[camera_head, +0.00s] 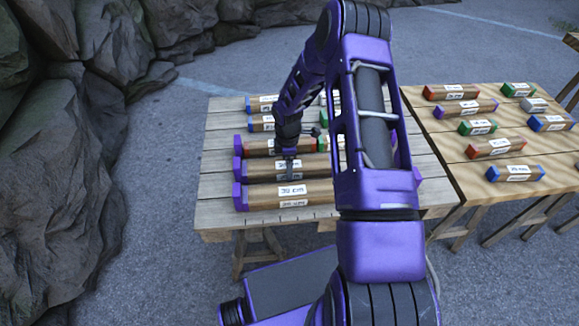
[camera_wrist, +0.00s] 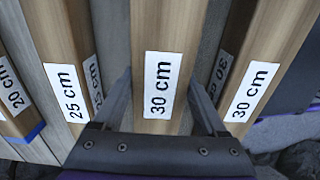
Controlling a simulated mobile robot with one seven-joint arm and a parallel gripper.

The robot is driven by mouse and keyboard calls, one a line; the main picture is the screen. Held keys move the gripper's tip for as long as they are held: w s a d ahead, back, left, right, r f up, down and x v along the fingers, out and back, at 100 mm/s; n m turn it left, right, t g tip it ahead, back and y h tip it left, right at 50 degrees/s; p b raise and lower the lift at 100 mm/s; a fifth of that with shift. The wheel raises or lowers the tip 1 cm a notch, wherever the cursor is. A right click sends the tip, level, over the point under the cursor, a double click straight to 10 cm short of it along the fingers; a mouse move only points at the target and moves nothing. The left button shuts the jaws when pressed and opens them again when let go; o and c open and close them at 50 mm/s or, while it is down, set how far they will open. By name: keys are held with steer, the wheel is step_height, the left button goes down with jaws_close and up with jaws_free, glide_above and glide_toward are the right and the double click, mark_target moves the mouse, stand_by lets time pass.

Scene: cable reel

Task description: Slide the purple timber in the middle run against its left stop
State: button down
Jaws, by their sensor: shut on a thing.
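The purple-ended timber (camera_head: 260,171), labelled 30 cm, lies in the row second from the front on the left table. A purple block or end (camera_head: 237,169) shows at its left end; I cannot tell stop from timber end, or whether there is a gap. My gripper (camera_head: 289,174) points down and is shut across this timber near its label. In the wrist view the timber (camera_wrist: 162,30) runs between the two fingers. Its right part is hidden behind my arm in the head view.
A 30 cm timber (camera_head: 262,198) lies parallel in front; a 25 cm timber (camera_wrist: 62,55) lies behind. Blue-ended timbers (camera_head: 262,122) lie farther back. A right-hand table (camera_head: 440,140) holds several shorter timbers. The left table's left edge (camera_head: 212,180) is bare.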

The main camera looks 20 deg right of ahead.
mark_target(285, 165)
steer(key=shift+c, duration=0.2)
jaws_free()
steer(key=shift+w+a, duration=0.2)
steer(key=shift+a, duration=0.6)
steer(key=shift+o, duration=0.2)
steer(key=shift+d, duration=0.15)
step_height(285, 165, up, 17)
steer(key=p, duration=0.2)
steer(key=shift+r, duration=0.2)
